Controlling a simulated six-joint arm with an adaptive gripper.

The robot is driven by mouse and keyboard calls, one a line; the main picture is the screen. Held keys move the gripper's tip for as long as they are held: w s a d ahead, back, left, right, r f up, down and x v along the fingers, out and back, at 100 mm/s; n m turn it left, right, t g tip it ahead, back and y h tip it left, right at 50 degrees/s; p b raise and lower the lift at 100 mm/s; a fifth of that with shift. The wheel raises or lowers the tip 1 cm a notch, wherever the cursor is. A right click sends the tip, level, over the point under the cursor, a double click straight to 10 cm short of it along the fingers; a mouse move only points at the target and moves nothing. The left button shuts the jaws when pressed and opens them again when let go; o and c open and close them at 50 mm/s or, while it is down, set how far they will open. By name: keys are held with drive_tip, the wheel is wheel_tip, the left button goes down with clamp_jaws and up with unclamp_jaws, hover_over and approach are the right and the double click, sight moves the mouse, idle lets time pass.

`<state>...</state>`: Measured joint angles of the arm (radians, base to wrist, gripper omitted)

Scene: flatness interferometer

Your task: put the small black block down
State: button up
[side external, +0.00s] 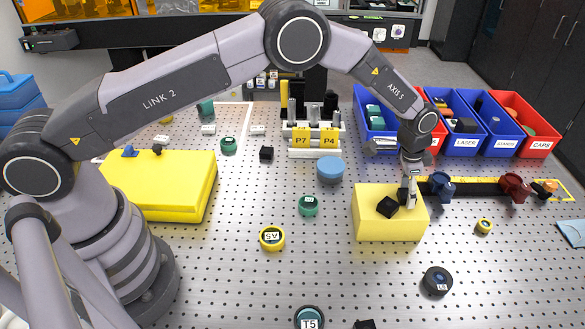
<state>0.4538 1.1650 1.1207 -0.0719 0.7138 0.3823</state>
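A small black block (388,207) shows at a tilted angle against the top of a yellow block (390,229) on the right half of the table. My gripper (407,199) points down over the yellow block, with its fingertips right beside the black block on its right. The fingers overlap closely in this view, so I cannot tell whether they grip the black block or stand apart from it. I also cannot tell whether the black block touches the yellow top.
Another black block (266,153) stands further back. A blue-topped cylinder (330,170), a green-topped puck (309,205) and a black puck (437,281) are around the yellow block. Labelled bins, including a blue one (460,133), line the back right.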

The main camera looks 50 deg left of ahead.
sight(397, 200)
drive_tip(key=shift+o, duration=0.7)
drive_tip(key=s+a+r+n, duration=0.1)
drive_tip(key=s+a+r, duration=0.15)
drive_tip(key=r, duration=0.55)
drive_tip(key=s+a+r+t, duration=0.1)
drive_tip(key=a+r, duration=0.2)
drive_tip(key=r, duration=0.5)
drive_tip(key=s+a+r+n, duration=0.1)
drive_tip(key=a+r, duration=0.2)
drive_tip(key=r, duration=0.5)
drive_tip(key=s+a+r+n+t, duration=0.1)
drive_tip(key=s+a+r+n, duration=0.2)
drive_tip(key=s+a+r, duration=0.75)
drive_tip(key=s+a+n+t, duration=0.1)
drive_tip(key=s+a, duration=0.3)
drive_tip(key=s, duration=0.7)
drive_tip(key=s+a+f+n+t+y, duration=0.1)
drive_tip(key=s+a+n, duration=0.2)
drive_tip(key=s, duration=0.9)
drive_tip(key=shift+s+a+f, duration=0.2)
drive_tip(key=shift+s+a, duration=0.05)
drive_tip(key=shift+a, duration=0.35)
